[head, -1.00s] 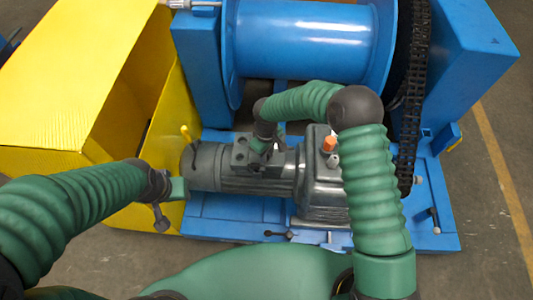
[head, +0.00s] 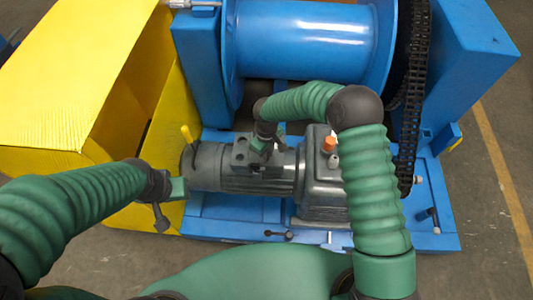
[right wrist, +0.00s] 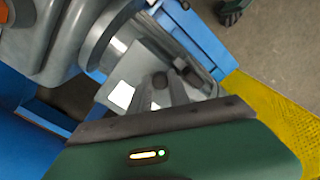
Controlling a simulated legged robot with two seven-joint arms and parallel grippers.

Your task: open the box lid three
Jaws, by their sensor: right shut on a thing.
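The grey motor (head: 220,165) lies on the blue base frame, with a dark grey box (head: 243,155) on its top. My right gripper (head: 262,146) reaches down onto this box from above. In the right wrist view, its two fingers (right wrist: 168,92) are close together against the grey box lid (right wrist: 128,88), shut on part of it. The fingers and the arm hide part of the lid, and I cannot see a gap under it. My left gripper (head: 168,200) is left of the motor, near the yellow panel, apart from the box. Its finger opening does not show clearly.
A blue drum (head: 305,40) stands behind the motor, with a black chain (head: 412,90) at its right. A yellow guard (head: 80,75) fills the left side. A gearbox (head: 318,190) with an orange cap (head: 329,143) sits right of the box. Bare floor lies to the right.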

